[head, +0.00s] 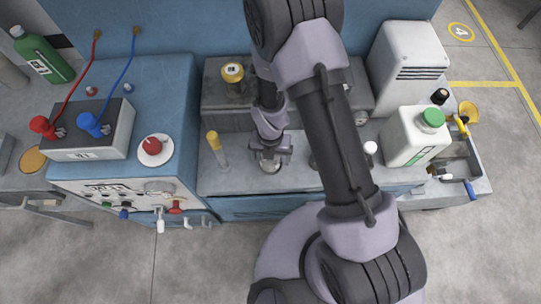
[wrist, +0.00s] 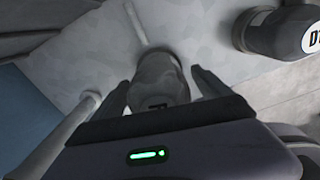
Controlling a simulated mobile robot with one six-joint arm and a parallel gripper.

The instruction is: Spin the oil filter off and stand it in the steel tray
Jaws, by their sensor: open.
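My gripper (head: 270,152) is open and points down over the worktop in the head view. In the wrist view its two fingers (wrist: 165,92) stand either side of a grey canister (wrist: 160,78) with a dark mark, which looks like the oil filter. Only its pale lower part (head: 269,167) shows below my gripper in the head view. I cannot tell whether the fingers touch it. A second dark cylinder with a white label (wrist: 285,32) lies to the right in the wrist view. A grey metal tray (head: 459,163) is at the right end of the bench, with coloured-handled items at it.
A yellow-topped clear cylinder (head: 216,149) stands left of my gripper. A white jug with a green cap (head: 415,137) stands beside the tray. A grey box (head: 98,132) with red and blue clamps is on the left cabinet. My arm crosses and hides the middle of the bench.

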